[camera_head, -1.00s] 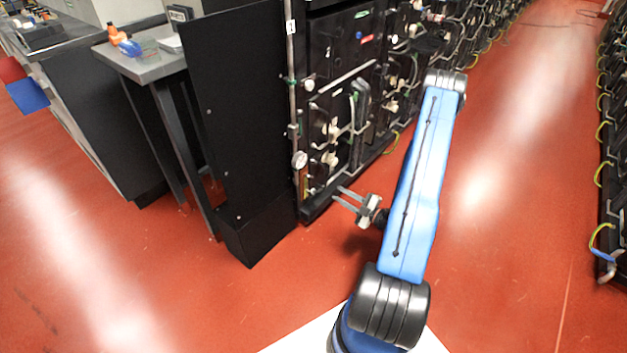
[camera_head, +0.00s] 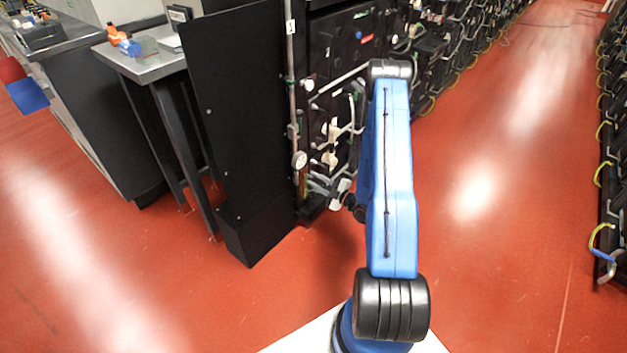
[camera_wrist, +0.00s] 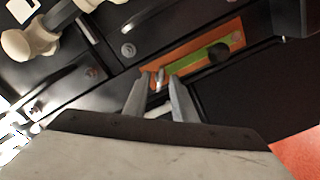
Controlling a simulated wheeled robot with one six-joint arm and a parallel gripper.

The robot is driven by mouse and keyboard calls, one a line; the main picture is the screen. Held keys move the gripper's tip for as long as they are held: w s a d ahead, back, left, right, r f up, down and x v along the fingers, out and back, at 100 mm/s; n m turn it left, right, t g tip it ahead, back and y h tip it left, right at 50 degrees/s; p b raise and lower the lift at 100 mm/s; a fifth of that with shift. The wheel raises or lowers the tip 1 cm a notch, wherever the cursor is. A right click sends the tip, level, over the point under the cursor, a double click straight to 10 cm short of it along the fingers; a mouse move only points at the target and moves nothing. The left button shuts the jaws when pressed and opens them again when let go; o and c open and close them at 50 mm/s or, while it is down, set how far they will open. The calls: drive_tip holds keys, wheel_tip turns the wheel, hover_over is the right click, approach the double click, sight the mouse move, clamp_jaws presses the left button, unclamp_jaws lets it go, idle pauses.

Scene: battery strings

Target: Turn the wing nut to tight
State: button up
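In the wrist view a small silver piece that looks like the wing nut (camera_wrist: 159,76) stands on an orange and green strip (camera_wrist: 197,55), near its left end. My gripper (camera_wrist: 157,82) is open. Its two fingers point at the strip, and the silver piece shows between their tips with gaps on both sides. I cannot tell how far the tips reach around it. In the head view my gripper (camera_head: 322,184) is at the low front of the black battery cabinet (camera_head: 335,45). The wing nut cannot be made out there.
A round black knob (camera_wrist: 218,53) sits on the strip, right of the fingers. A pale fitting (camera_wrist: 28,42) and pipes are at upper left in the wrist view. A tall black panel (camera_head: 238,130) stands left of the cabinet.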

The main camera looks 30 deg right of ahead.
drive_tip(key=shift+w+a, duration=0.2)
drive_tip(key=shift+w, duration=0.25)
clamp_jaws()
